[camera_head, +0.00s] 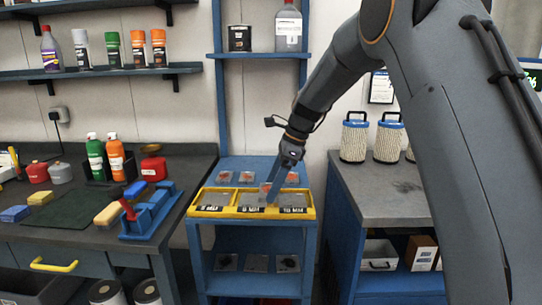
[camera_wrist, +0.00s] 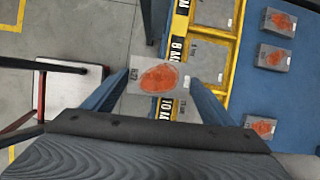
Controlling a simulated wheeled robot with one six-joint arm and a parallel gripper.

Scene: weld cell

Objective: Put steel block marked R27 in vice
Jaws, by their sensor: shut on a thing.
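My gripper (camera_wrist: 157,88) is shut on a steel block (camera_wrist: 157,77) with an orange-red patch. Small dark marks at its left end look like R27, but are hard to read. In the head view my gripper (camera_head: 272,192) is over the yellow-rimmed tray (camera_head: 311,212) on the blue stand; the held block is mostly hidden there. In the wrist view the block overlaps the tray's left edge and appears above it. A blue device with a red handle, apparently the vice (camera_head: 150,212), stands on the left bench, away from my gripper.
The tray has compartments labelled with MM sizes. Several other orange-marked blocks lie on the blue surface (camera_wrist: 246,85) behind it. The left bench holds bottles (camera_head: 96,158), a dark mat (camera_head: 62,208) and a wood-handled brush (camera_head: 108,214). White-and-blue canisters (camera_head: 354,140) stand right.

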